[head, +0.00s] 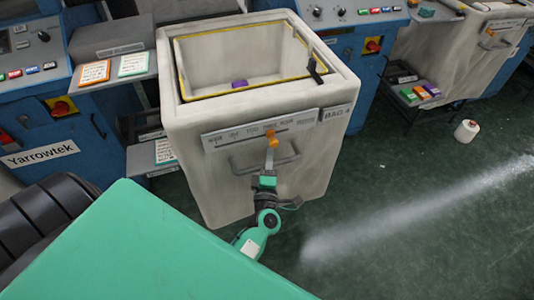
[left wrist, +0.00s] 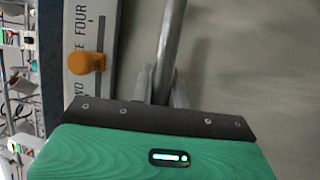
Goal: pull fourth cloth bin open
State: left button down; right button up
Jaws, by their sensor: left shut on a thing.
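A pale cloth bin (head: 190,150) stands between blue machines in the head view, with a plate marked like "MAG 4" (head: 337,112) at its front corner. Its open top has a yellow-edged liner, and a small purple thing (head: 240,84) lies inside. A metal bar handle (head: 240,165) is on its front, below a slider strip (head: 225,139) with an orange knob (head: 277,140). My left gripper (head: 270,163) is shut on the handle. In the left wrist view, the handle bar (left wrist: 170,40) runs up from between the fingers (left wrist: 160,88). My right gripper is not in view.
Blue machines with red switches flank the bin. Orange and green cards (head: 95,72) lie on a shelf at left. A white cone of yarn (head: 466,131) stands on the green floor at right. Open floor (head: 400,200) lies right of the bin, with a whitish streak across it.

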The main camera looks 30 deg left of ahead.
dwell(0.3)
pick_arm(q)
jog(key=c, duration=1.6)
grip_release()
jog(key=shift+c, duration=0.2)
